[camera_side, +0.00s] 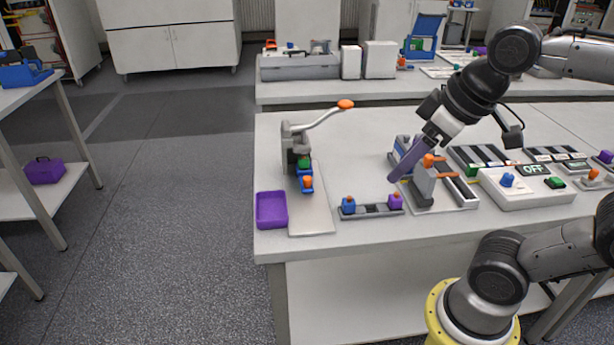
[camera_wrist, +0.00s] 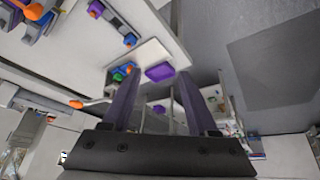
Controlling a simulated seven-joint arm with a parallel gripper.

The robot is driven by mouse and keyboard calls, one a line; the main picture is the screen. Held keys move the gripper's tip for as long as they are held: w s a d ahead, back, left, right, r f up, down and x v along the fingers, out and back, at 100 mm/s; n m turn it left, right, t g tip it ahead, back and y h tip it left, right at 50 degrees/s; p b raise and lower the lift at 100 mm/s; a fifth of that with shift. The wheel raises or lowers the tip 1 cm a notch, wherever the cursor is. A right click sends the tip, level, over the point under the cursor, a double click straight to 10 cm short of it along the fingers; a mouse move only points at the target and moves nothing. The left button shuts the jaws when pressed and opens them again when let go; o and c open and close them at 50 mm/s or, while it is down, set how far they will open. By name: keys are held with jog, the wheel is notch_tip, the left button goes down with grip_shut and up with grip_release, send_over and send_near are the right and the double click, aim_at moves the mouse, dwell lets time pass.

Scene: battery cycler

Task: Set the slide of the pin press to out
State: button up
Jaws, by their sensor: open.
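The pin press (camera_side: 297,150) stands upright on a pale base plate (camera_side: 312,220) at the left end of the bench. Its grey lever rises to the right and ends in an orange knob (camera_side: 345,104). A green block (camera_side: 304,165) and a blue block with an orange top (camera_side: 307,184), which looks like the slide, sit low at its front. The press also shows in the wrist view, with the green block (camera_wrist: 118,76) beside the left finger. My gripper (camera_side: 393,178) is open and empty, pointing down-left, right of the press and apart from it.
A purple tray (camera_side: 272,210) lies left of the base plate. A dark rail (camera_side: 372,210) with blue and purple end blocks lies right of the press. A grey fixture with an orange knob (camera_side: 424,185) stands close to my gripper. Bench behind the press is clear.

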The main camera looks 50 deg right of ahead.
jog(key=w+d+r+g, duration=0.1)
jog(key=w+r, duration=0.3)
jog(key=w, duration=0.4)
jog(key=g, duration=0.4)
send_over(307, 178)
notch_tip(307, 178, down, 11)
jog(key=shift+m, duration=0.4)
notch_tip(307, 178, down, 14)
jog(key=shift+r, duration=0.1)
grip_shut()
